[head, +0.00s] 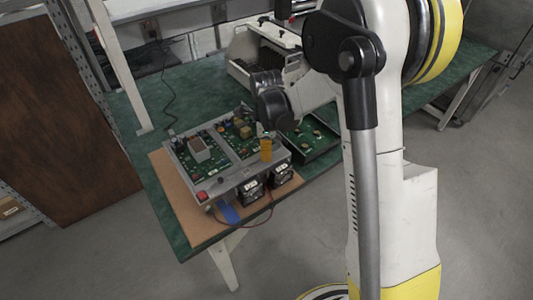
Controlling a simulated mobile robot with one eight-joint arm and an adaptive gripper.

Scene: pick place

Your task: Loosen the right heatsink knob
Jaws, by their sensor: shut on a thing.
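A grey electronics unit (217,190) with green circuit boards sits on a brown mat at the table's near left end. Two black finned blocks, which look like the heatsinks, are on its front: the left one (251,190) and the right one (281,175). My gripper (265,134) reaches down from the dark wrist over the unit's front right part, by an orange-yellow upright piece (266,150). It is shut, seemingly on the right heatsink knob; the knob itself is too small and covered to make out.
A brown mat (168,187) lies under the unit on the green table (190,90). A dark tray with a circuit board (316,143) is right of the unit. A white rack (253,57) stands behind. A red cable loops below the front.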

